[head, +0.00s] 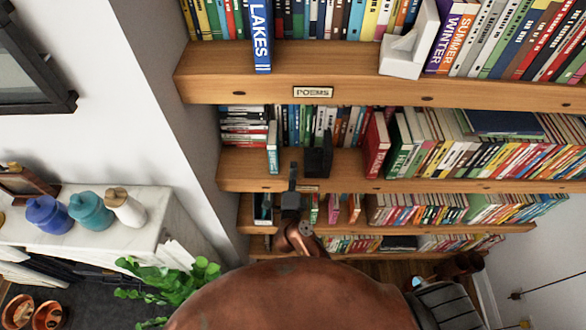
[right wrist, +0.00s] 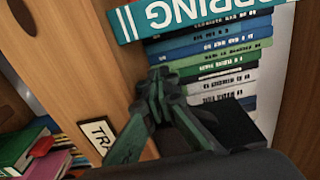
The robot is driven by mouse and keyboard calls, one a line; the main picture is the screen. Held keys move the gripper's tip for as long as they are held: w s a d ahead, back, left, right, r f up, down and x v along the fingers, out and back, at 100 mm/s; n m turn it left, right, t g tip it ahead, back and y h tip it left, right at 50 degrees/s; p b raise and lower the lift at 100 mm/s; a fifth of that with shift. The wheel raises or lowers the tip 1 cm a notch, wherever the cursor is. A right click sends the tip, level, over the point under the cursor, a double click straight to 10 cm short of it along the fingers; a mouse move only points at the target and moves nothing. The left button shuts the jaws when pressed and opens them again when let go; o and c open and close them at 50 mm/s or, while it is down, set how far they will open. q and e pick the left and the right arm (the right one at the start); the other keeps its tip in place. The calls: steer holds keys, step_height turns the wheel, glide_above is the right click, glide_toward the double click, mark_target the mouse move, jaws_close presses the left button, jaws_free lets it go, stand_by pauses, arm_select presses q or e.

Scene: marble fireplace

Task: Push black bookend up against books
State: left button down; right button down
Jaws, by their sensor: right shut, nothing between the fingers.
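The black bookend (head: 318,157) stands on the second shelf down in the head view, in front of a row of upright books (head: 307,122). In the right wrist view the bookend (right wrist: 232,124) shows as a dark block below the books (right wrist: 215,65), partly hidden by my gripper. I cannot tell whether bookend and books touch. My right gripper (head: 292,170) is shut and empty, just left of the bookend at the shelf's front. In the right wrist view its fingertips (right wrist: 165,78) overlap the book spines; contact is unclear. My left gripper is not in view.
A teal and white book (head: 272,148) juts forward left of the gripper. A red book (head: 376,145) stands right of the bookend, with bare shelf between. The shelf above (head: 300,87) overhangs. A plant (head: 170,280) and jars (head: 90,212) are at left.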

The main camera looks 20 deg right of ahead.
mark_target(337, 173)
steer(key=shift+s+d+p, duration=0.2)
steer(key=shift+d+p, duration=0.3)
steer(key=shift+d, duration=0.25)
steer(key=shift+s+d+p, duration=0.25)
steer(key=shift+d+p, duration=0.25)
steer(key=shift+d, duration=0.2)
steer(key=shift+s+d+p, duration=0.2)
steer(key=shift+d+p, duration=0.3)
steer(key=shift+d, duration=0.25)
steer(key=shift+s+d+p, duration=0.25)
steer(key=shift+d+p, duration=0.25)
steer(key=shift+d, duration=0.4)
steer(key=shift+s+d+p, duration=0.3)
steer(key=shift+d+p, duration=0.15)
steer(key=shift+d, duration=0.5)
steer(key=shift+s+d+p, duration=0.25)
steer(key=shift+d+p, duration=0.25)
steer(key=shift+d, duration=0.4)
steer(key=shift+s+d+p, duration=0.15)
steer(key=shift+d, duration=0.4)
steer(key=shift+s+d+p, duration=0.15)
steer(key=shift+d, duration=0.35)
steer(key=shift+s+d, duration=0.2)
steer(key=shift+d, duration=0.4)
steer(key=shift+s+d, duration=0.15)
steer(key=shift+d, duration=0.45)
steer(key=shift+d, duration=0.35)
